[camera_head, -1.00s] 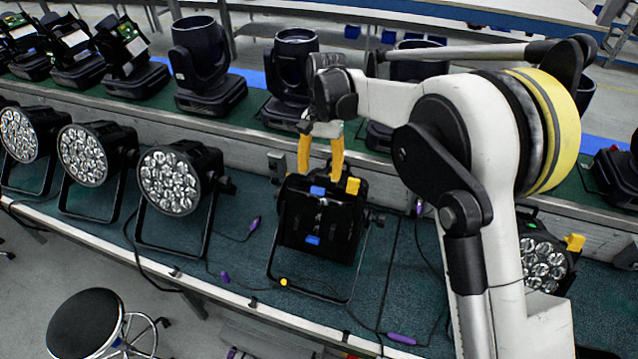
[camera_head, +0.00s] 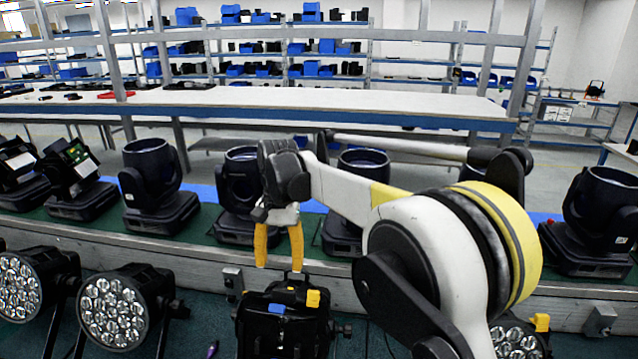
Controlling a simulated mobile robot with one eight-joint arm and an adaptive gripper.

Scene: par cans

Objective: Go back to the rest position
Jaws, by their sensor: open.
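My gripper (camera_head: 279,262) hangs near the middle of the head view with its two yellow-orange fingers pointing down. The fingers are spread apart and nothing shows between them. Below the fingertips stands a black par can (camera_head: 283,318) with blue and yellow tabs on its back. The fingertips overlap its top edge region in the picture; I cannot tell the exact gap. My white and yellow arm reaches in from the lower right and hides part of the bench.
Par cans with round LED faces stand at left (camera_head: 118,308), and another shows at lower right (camera_head: 513,340). Black moving-head lights (camera_head: 152,190) line the green conveyor behind. A long white table (camera_head: 300,104) and shelves with blue bins (camera_head: 311,69) stand farther back.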

